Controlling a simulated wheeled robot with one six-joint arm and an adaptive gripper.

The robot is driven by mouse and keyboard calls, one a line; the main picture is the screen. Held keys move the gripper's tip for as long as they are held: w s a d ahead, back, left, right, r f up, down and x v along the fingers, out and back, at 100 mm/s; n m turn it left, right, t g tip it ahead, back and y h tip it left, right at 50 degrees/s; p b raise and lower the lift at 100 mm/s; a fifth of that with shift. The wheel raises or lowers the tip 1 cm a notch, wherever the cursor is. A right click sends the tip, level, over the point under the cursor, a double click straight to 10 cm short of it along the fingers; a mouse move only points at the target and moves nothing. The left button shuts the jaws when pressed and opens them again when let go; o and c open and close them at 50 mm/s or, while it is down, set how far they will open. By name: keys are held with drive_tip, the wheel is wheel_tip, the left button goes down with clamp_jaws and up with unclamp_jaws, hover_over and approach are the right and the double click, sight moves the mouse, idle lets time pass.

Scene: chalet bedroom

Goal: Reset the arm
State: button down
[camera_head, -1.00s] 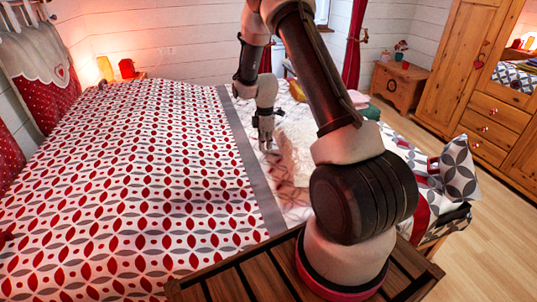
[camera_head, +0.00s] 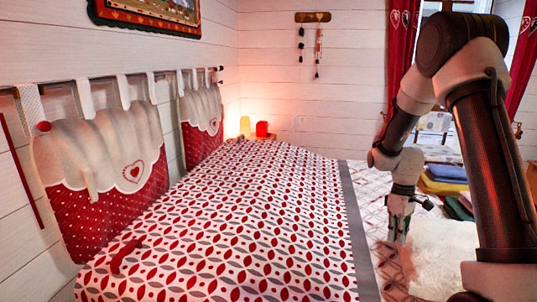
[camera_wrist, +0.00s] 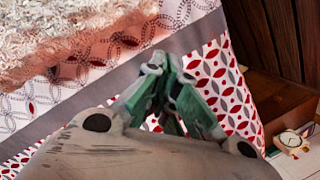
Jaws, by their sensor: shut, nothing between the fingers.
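My gripper (camera_head: 398,228) hangs from my bent arm at the right of the head view, fingers pointing down above the far side of the bed. In the wrist view my gripper (camera_wrist: 172,118) shows its green-sided fingers drawn together, with nothing held between them. The arm's upper links rise along the right edge of the head view. The bed (camera_head: 230,235) lies below and to the left, under a red, grey and white patterned cover.
A fluffy cream throw (camera_head: 440,255) lies right of the gripper, with folded coloured cloths (camera_head: 445,173) behind it. A lit lamp (camera_head: 245,126) and a red object (camera_head: 262,129) stand beyond the bed. A small clock (camera_wrist: 290,139) sits on a surface at right.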

drive_tip(key=s+a+r+m+t, duration=0.2)
drive_tip(key=s+r+m+t, duration=0.1)
drive_tip(key=s+r, duration=0.9)
drive_tip(key=s+a+r+m+t, duration=0.2)
drive_tip(key=s+r+m+t, duration=0.1)
drive_tip(key=s+r, duration=0.9)
drive_tip(key=shift+s+r+m+t, duration=0.2)
drive_tip(key=shift+r+m+t, duration=0.15)
drive_tip(key=shift+r, duration=0.95)
